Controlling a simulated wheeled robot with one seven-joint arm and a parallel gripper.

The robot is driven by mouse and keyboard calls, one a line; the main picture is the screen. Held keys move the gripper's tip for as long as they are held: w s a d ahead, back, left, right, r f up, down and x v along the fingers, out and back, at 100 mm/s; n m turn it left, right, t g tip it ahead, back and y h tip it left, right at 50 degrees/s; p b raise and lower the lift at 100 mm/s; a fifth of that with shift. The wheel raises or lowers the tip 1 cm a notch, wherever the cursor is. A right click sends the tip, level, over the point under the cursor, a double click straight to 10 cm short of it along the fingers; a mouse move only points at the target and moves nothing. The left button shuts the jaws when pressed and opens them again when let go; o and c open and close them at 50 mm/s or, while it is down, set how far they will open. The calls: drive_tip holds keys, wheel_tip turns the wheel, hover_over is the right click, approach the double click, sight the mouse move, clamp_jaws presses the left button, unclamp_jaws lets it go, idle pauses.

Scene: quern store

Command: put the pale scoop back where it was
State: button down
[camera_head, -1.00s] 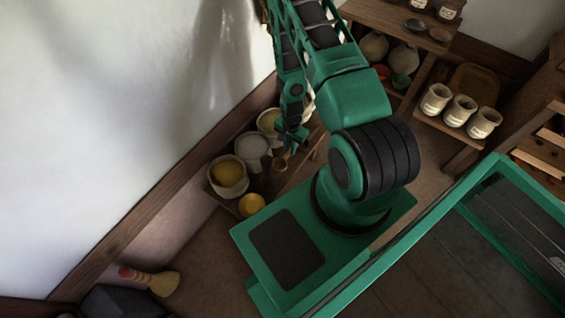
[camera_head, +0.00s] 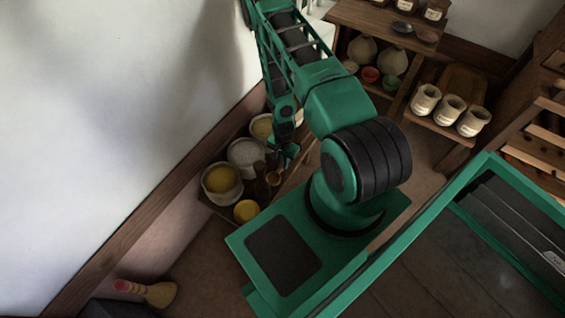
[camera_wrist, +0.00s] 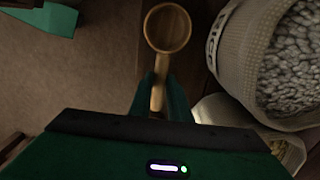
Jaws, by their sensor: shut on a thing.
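The pale wooden scoop (camera_wrist: 168,28) has a round cup and a short handle. In the wrist view its handle is between the fingers of my gripper (camera_wrist: 160,92), with the cup pointing away from them. In the head view my gripper (camera_head: 280,163) is low beside the containers on the dark low bench, and the small scoop (camera_head: 273,178) shows just below it. The wrist view shows the cup near the bench edge, left of a woven basket of grey-white lumps (camera_wrist: 290,55). I cannot tell whether the scoop touches anything.
A container with yellow contents (camera_head: 221,180), a grey-white one (camera_head: 245,152) and a yellow ball-like thing (camera_head: 246,211) crowd the bench by the wall. Labelled jars (camera_head: 449,108) stand on a right-hand shelf. A brush (camera_head: 150,292) lies lower left.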

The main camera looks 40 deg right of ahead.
drive_tip(key=c, duration=1.7)
unclamp_jaws()
drive_tip(key=shift+o, duration=0.2)
drive_tip(key=s+d+r+n+h, duration=0.1)
drive_tip(key=d+r+n, duration=0.1)
drive_tip(key=r, duration=1.9)
drive_tip(key=d+r+n, duration=0.2)
drive_tip(key=r, duration=1.8)
drive_tip(key=s+a+r+n, duration=0.1)
drive_tip(key=s+a+r, duration=0.1)
drive_tip(key=s+r, duration=0.8)
drive_tip(key=s+a+r+n+y, duration=0.1)
drive_tip(key=s+a+r+n, duration=0.1)
drive_tip(key=s+r, duration=0.7)
drive_tip(key=shift+s+a+r+n, duration=0.25)
drive_tip(key=shift+s+r+n, duration=0.1)
drive_tip(key=shift+r, duration=0.35)
